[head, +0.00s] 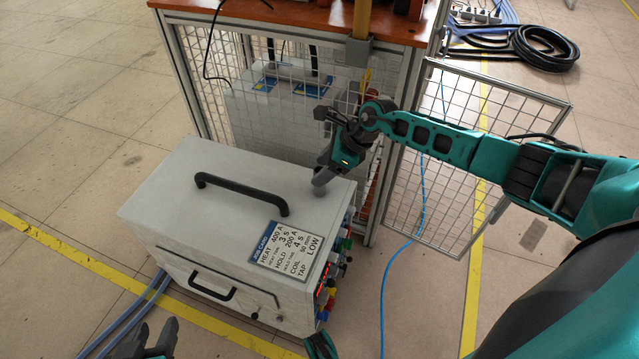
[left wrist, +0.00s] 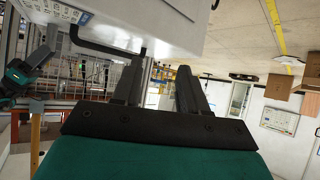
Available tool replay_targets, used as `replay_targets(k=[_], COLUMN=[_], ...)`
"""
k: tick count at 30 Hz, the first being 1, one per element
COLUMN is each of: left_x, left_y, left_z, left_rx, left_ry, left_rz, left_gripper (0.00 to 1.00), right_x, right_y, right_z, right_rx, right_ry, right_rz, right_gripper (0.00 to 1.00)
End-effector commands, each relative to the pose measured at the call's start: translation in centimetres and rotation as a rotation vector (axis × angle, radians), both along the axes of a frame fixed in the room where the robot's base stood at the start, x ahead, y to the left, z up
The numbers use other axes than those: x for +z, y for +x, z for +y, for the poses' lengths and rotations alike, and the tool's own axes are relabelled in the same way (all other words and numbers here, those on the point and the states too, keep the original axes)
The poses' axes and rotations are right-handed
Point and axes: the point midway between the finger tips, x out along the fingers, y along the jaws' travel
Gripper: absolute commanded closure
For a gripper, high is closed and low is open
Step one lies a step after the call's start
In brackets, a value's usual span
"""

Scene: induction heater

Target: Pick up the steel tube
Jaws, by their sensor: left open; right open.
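My right gripper (head: 327,168) points down at the right rear of the white heater box's top. A short grey rounded shape (head: 321,180) shows at its tip, close to the box top. I cannot tell whether this is the steel tube or a finger of mine, or whether it touches the box. No other steel tube can be made out. My left gripper (head: 150,343) is at the bottom left of the head view, in front of the box. In the left wrist view its two dark fingers (left wrist: 160,88) are apart, with nothing between them.
The heater box (head: 175,190) has a black top handle (head: 240,190), a label (head: 285,250) and coloured connectors on its right side. Behind it stands a mesh-sided bench (head: 300,18). An open mesh door (head: 470,150) lies behind my right arm. A blue cable (head: 384,315) crosses the floor.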

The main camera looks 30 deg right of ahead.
Motion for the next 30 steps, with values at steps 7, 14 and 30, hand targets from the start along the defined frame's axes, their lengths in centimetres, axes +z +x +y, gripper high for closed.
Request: replay_targets(k=[7, 14, 30], left_x=[-0.3, 0.5, 0.1], left_y=[0.0, 0.5, 0.4], left_z=[-0.2, -0.3, -0.2], left_rx=[-0.004, -0.006, -0.009], left_ry=[-0.002, -0.006, -0.001], left_rz=[0.006, -0.014, -0.007], left_gripper=[0.57, 0.57, 0.57], right_x=[-1.7, -1.6, -1.7], right_y=[0.8, 0.7, 0.7], right_z=[0.8, 0.8, 0.8], right_rx=[-0.001, 0.0, -0.001], right_ry=[-0.001, -0.001, 0.0], right_rz=[-0.003, -0.002, -0.002], right_gripper=[0.39, 0.44, 0.96])
